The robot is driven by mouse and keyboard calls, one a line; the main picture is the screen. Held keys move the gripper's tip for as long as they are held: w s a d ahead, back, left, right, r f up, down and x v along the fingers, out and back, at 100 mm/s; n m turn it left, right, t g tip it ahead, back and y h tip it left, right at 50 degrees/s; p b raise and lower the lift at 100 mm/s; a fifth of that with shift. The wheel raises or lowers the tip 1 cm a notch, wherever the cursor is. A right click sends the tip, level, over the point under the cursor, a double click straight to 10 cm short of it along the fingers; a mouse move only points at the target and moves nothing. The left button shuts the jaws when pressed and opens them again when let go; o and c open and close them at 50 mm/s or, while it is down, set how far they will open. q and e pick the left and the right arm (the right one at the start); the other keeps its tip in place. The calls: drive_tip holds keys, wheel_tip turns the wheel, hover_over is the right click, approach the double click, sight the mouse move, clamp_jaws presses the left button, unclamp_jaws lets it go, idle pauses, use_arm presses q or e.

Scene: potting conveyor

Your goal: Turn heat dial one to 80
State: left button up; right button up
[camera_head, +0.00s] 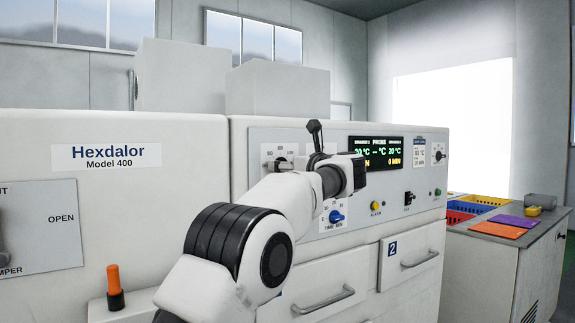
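A heat dial (283,163) with a dark knob on a white scale plate sits at the upper left of the control panel. Its numbers are small and the lower right part is covered by my arm, so I cannot read its setting. My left gripper (315,131) is just right of this dial, with a black finger pointing up in front of the panel. The wrist hides much of it, so its opening and any contact with the dial are unclear. The display (376,152) shows 20 °C on both sides. My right gripper is out of view.
A blue time dial (336,216) is below my wrist. A yellow button (375,207), a black switch (409,198) and another dial (438,155) are to the right. Drawer handles (323,300) protrude below. An orange-handled lever (114,288) stands at left; a side bench (495,240) is at right.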

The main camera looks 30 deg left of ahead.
use_arm(q)
drive_tip(key=c, duration=1.1)
drive_tip(key=shift+c, duration=0.2)
drive_tip(key=shift+r+m, duration=0.1)
drive_tip(key=shift+m, duration=0.2)
drive_tip(key=shift+w+d+m+p, duration=0.1)
drive_tip(key=shift+w+m+p, duration=0.05)
drive_tip(key=shift+m+p, duration=8.3)
drive_tip(key=shift+f+m, duration=0.2)
drive_tip(key=shift+m, duration=0.15)
drive_tip(key=shift+b, duration=0.3)
drive_tip(key=o, duration=1.1)
